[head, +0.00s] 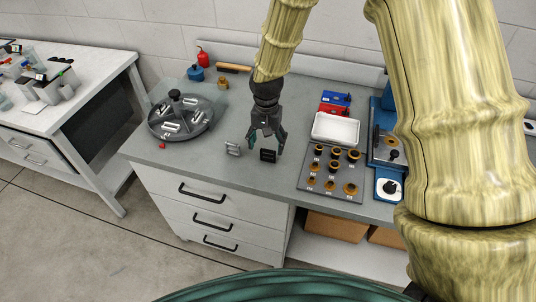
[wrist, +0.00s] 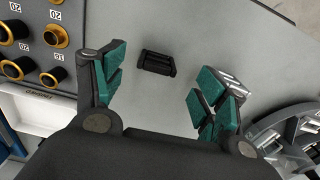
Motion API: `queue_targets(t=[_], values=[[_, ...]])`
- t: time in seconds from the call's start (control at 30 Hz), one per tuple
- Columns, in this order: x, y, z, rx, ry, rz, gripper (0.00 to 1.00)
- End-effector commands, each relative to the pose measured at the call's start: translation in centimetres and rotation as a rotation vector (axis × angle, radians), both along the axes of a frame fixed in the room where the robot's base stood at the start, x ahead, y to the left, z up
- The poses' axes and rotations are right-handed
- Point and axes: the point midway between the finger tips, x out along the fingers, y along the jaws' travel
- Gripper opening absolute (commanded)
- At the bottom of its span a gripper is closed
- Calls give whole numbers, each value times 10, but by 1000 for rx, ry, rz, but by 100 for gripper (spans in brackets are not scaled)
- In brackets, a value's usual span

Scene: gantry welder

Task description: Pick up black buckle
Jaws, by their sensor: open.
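The black buckle (head: 268,156) is a small dark rectangular piece lying on the grey bench top near its front edge. In the wrist view the black buckle (wrist: 157,63) lies beyond the fingertips, roughly centred between them and a little toward the left finger. My gripper (head: 265,142) is open and empty above the bench, just behind and above the buckle. Its green-padded fingers show wide apart in the wrist view (wrist: 160,82). A silver buckle (head: 233,148) lies to the left of the black one; in the wrist view it is partly hidden behind the right finger (wrist: 232,84).
A round grey tray (head: 160,132) with silver parts stands left on the bench (head: 210,176). A grey plate (head: 316,184) with several black and gold rings lies right, with a white tray (head: 336,130) and blue machine behind. Bench room around the buckle is mostly clear.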

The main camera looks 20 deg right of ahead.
Motion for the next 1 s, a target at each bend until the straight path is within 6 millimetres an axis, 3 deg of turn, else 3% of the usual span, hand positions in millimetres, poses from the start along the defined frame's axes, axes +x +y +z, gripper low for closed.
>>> queue_targets(t=[0.6,0.97,1.0], values=[[4,-7,-47,0,0,-2,72],[4,-7,-52,0,0,-3,72],[4,-7,-52,0,0,-3,65]])
